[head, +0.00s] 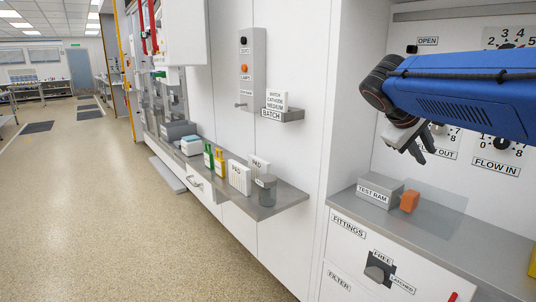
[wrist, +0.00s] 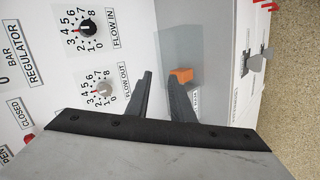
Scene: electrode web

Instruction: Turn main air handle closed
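The main air handle cannot be made out clearly.
The FLOW IN knob (wrist: 87,28) and FLOW OUT knob (wrist: 104,88) are on the panel. A lower shelf (head: 280,200) holds bottles and boxes.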

